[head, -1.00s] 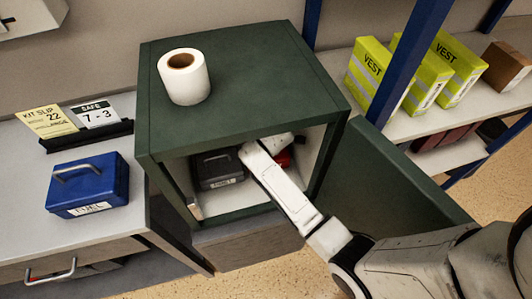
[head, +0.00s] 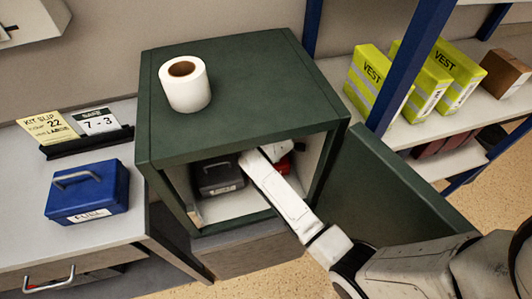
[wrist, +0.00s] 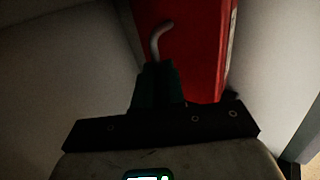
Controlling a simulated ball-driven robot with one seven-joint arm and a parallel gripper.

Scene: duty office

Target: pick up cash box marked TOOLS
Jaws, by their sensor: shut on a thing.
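A red cash box (wrist: 200,45) stands inside the open green safe (head: 235,75), at the right of its compartment. In the head view only a little red (head: 285,165) shows behind my arm. My gripper (wrist: 157,70) reaches into the safe and is shut on the box's pale curved handle (wrist: 158,38), seen in the wrist view. No marking shows on the red face, so I cannot read TOOLS on it. In the head view my arm hides the fingers. Whether the box touches the safe floor cannot be told.
A dark grey cash box (head: 217,176) stands left of my arm in the safe. The safe door (head: 385,190) is open to the right. A paper roll (head: 185,85) stands on top. A blue rack post (head: 410,60) rises at right.

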